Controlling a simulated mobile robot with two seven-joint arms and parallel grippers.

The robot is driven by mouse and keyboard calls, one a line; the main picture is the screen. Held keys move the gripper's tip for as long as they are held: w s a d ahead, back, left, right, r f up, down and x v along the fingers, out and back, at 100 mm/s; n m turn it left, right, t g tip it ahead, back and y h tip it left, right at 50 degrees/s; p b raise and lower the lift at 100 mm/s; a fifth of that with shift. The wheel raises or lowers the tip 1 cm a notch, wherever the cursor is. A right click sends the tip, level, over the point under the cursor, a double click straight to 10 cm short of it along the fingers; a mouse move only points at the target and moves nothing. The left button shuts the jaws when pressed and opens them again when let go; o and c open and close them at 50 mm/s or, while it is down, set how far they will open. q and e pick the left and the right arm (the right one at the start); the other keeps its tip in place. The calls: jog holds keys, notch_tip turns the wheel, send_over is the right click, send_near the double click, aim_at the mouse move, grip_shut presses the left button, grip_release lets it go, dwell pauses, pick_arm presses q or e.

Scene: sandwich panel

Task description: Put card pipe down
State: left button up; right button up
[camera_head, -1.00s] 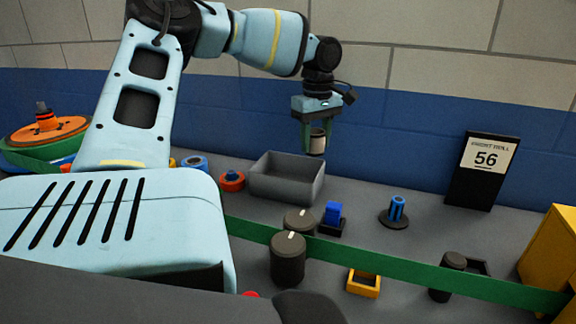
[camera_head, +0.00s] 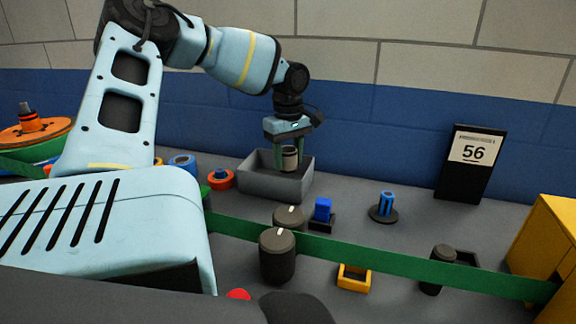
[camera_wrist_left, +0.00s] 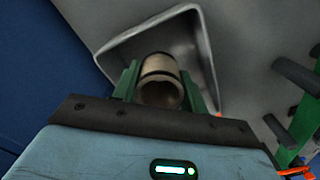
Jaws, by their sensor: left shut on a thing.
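The card pipe (camera_head: 289,160) is a short beige tube with dark bands. My left gripper (camera_head: 289,154) is shut on it, with green fingers on both sides. The pipe is upright, over or partly inside the grey open bin (camera_head: 262,182); I cannot tell whether it touches the bin floor. In the left wrist view the pipe (camera_wrist_left: 161,88) sits between the fingers of my left gripper (camera_wrist_left: 163,92), with the bin (camera_wrist_left: 203,48) beyond it. My right gripper does not show.
Blue and orange rolls (camera_head: 221,179) lie left of the bin. A green strip (camera_head: 395,262) crosses the table in front. Dark cylinders (camera_head: 277,256), a blue block (camera_head: 322,209), a blue spool (camera_head: 386,205) and a yellow frame (camera_head: 354,278) stand nearby. A sign (camera_head: 470,163) leans at the wall.

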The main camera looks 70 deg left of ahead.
aim_at(288, 170)
pick_arm(q)
notch_tip(288, 170, down, 4)
jog(key=shift+b, duration=0.35)
jog(key=shift+f, duration=0.5)
jog(key=o, duration=1)
jog(key=shift+f, duration=0.15)
notch_tip(288, 170, up, 12)
jog(key=p, duration=0.2)
jog(key=shift+r, duration=0.2)
